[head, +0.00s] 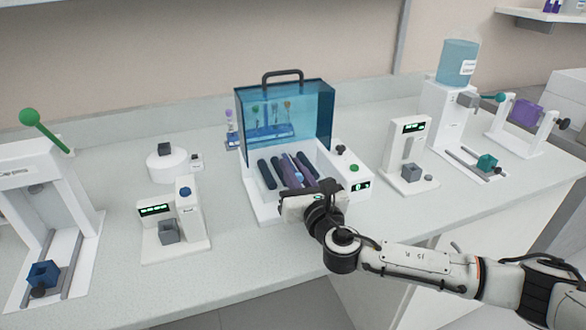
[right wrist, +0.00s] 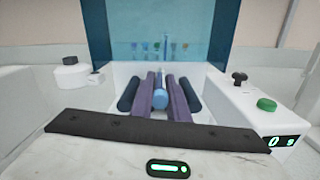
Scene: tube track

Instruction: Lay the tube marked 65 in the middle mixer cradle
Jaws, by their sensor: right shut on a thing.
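The mixer (head: 270,212) is a white machine with dark rollers (head: 265,173) and a raised clear blue lid (head: 318,110). My right gripper (head: 297,167) reaches over the rollers from the front, with its two purple-grey fingers shut on a light blue tube (right wrist: 160,99). The tube lies lengthwise between the fingers, along the middle of the roller bed. Dark rollers (right wrist: 129,95) show on both sides of the fingers in the right wrist view. I cannot tell whether the tube touches the rollers. Its mark is not readable. My left gripper is out of view.
A rack of capped tubes (head: 268,131) stands behind the lid. The mixer's control panel has a green button (right wrist: 266,104) and a display. A small white device (head: 172,222) stands to the left, another (head: 410,160) to the right. Bare counter (head: 110,165) lies between the machines.

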